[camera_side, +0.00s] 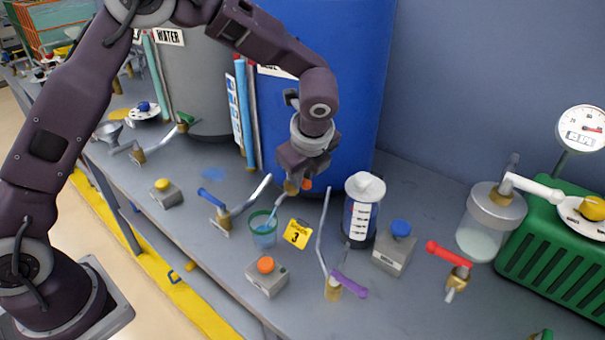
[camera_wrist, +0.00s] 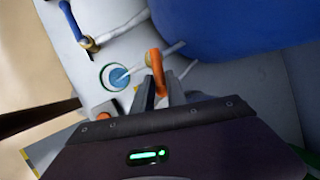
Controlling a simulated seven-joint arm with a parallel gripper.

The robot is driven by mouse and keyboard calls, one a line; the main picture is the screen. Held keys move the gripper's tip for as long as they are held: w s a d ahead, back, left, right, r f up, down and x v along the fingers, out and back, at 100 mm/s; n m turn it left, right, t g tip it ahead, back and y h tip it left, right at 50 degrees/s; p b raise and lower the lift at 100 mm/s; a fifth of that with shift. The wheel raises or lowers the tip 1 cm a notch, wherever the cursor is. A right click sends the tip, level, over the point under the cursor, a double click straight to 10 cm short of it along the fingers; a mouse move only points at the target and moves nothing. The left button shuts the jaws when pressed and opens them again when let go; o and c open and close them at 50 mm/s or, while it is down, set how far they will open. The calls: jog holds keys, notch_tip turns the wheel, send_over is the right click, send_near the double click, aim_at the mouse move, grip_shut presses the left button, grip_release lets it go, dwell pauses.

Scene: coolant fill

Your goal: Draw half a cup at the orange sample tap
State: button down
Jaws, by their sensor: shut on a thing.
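The orange sample tap (camera_side: 306,184) is mostly hidden by my gripper (camera_side: 298,190) in the side view. In the wrist view its orange handle (camera_wrist: 157,68) stands between the fingers of my gripper (camera_wrist: 160,92), which is shut on it. A clear cup with a green rim (camera_side: 263,229) stands upright on the bench below the tap. A pale blue stream runs from the tap into it. The cup holds blue liquid, which also shows in the wrist view cup (camera_wrist: 117,77). The exact liquid level is hard to read.
A yellow tag marked 3 (camera_side: 297,234) and an orange-button box (camera_side: 266,276) are close to the cup. A blue-handled tap (camera_side: 214,203) is left, a purple-handled tap (camera_side: 343,285) right. A white-lidded graduated container (camera_side: 362,210) stands right of my gripper. A blue tank (camera_side: 335,75) rises behind.

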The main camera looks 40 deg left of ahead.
jog(key=shift+w+d+n+g+y, duration=0.1)
jog(key=shift+w+n+g+y, duration=0.35)
jog(key=shift+n, duration=0.85)
jog(key=shift+w, duration=0.1)
jog(key=c, duration=1.3)
grip_release()
jog(key=shift+c, duration=0.2)
jog(key=shift+r, duration=0.1)
